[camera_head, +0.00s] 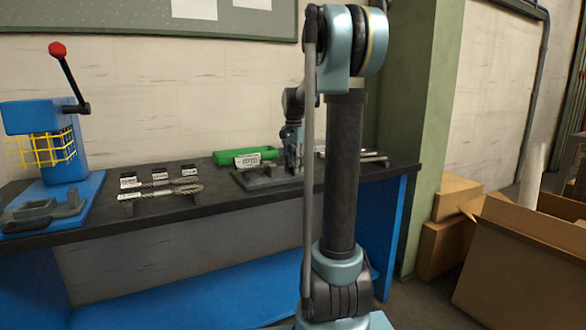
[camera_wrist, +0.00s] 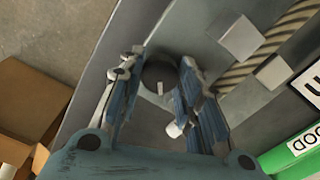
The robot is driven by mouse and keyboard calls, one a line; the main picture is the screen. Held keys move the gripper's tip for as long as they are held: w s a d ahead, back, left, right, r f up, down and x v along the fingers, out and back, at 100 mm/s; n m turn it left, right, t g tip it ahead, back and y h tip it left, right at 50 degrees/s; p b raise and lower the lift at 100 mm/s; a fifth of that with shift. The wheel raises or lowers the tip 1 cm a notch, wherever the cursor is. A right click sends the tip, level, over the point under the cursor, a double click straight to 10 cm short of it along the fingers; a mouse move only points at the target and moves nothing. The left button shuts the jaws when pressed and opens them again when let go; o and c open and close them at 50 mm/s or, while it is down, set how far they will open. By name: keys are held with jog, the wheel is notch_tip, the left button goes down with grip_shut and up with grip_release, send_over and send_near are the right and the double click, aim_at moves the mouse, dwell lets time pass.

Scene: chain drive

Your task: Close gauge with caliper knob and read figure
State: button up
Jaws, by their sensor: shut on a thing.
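In the wrist view a dark round knob (camera_wrist: 160,72) with a pale mark on its face sits between the fingers of my gripper (camera_wrist: 158,78), which is shut on it. In the head view my gripper (camera_head: 292,142) reaches down over the grey gauge (camera_head: 262,181) on the bench; the knob is hidden there. A white plate (camera_head: 248,160) with dark characters stands at the gauge, too small to read. In the wrist view a twisted chain-like strip (camera_wrist: 268,47) runs beside two pale blocks (camera_wrist: 240,38). A plate with large dark characters (camera_wrist: 312,86) is cut off at the right edge.
A green tray (camera_head: 229,156) stands behind the gauge; its GOOD label (camera_wrist: 305,140) shows in the wrist view. Chain pieces (camera_head: 160,192) with small tags lie left of the gauge. A blue press (camera_head: 32,117) stands far left. Cardboard boxes (camera_head: 520,262) are on the floor right.

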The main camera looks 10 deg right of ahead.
jog(key=shift+a, duration=0.1)
jog(key=o, duration=1)
jog(key=shift+o, duration=0.2)
jog(key=shift+n, duration=0.3)
